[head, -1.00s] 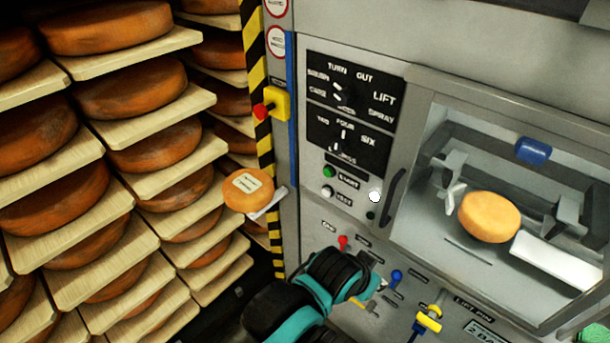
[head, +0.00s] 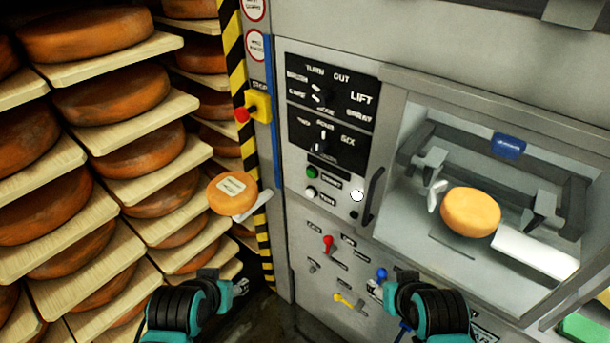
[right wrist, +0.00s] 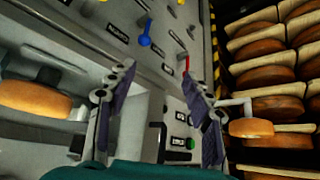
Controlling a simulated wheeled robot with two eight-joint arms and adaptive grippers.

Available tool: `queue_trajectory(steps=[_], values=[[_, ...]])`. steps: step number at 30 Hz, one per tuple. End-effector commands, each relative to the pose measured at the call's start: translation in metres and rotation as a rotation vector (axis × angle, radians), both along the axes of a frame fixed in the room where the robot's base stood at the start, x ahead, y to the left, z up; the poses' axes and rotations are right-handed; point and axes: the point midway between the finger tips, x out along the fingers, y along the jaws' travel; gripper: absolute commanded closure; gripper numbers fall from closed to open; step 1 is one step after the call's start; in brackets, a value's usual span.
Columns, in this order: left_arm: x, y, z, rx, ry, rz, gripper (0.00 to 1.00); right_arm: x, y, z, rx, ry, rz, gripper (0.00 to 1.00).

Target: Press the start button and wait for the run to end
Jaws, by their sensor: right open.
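The green start button (head: 312,172) sits on the grey machine's panel, left of a small dark label. In the right wrist view the green button (right wrist: 190,143) shows close beside one finger; I cannot tell whether they touch. My right gripper (right wrist: 157,75) is open and empty, its two fingers spread before the panel. In the head view my right gripper (head: 405,278) is low, right of the blue knob and below the button. My left gripper (head: 236,287) is low, left of the panel; its jaw state is unclear. An orange cheese wheel (head: 470,211) lies in the machine's glazed chamber.
A white button (head: 310,191), red lever (head: 328,241), blue knob (head: 381,275) and yellow lever (head: 345,299) are nearby. A red stop button (head: 242,114) is on a yellow box. A labelled cheese (head: 231,191) sticks out by the striped post. Shelves of cheeses fill the left.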

Motion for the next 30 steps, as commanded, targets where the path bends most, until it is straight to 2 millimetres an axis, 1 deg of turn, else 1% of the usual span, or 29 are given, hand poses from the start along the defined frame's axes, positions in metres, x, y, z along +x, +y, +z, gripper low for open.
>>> queue_trajectory(steps=[13,14,15,17,18,19,20,30], values=[[0.0,0.0,0.0,0.0,0.0,0.0,0.49,0.0,0.0,0.0,0.0,0.0,0.0,0.49],[0.0,0.0,0.0,0.0,0.0,0.0,0.49,0.0,0.0,0.0,0.0,0.0,0.0,0.51],[0.0,0.0,0.0,0.0,0.0,0.0,0.49,0.0,0.0,0.0,0.0,0.0,0.0,0.62],[0.0,0.0,0.0,0.0,0.0,0.0,0.49,0.0,0.0,0.0,0.0,0.0,0.0,0.78],[0.0,0.0,0.0,0.0,0.0,0.0,0.49,0.0,0.0,0.0,0.0,0.0,0.0,0.88],[0.0,0.0,0.0,0.0,0.0,0.0,0.49,0.0,0.0,0.0,0.0,0.0,0.0,0.96],[0.0,0.0,0.0,0.0,0.0,0.0,0.49,0.0,0.0,0.0,0.0,0.0,0.0,1.0],[0.0,0.0,0.0,0.0,0.0,0.0,0.49,0.0,0.0,0.0,0.0,0.0,0.0,1.0]])
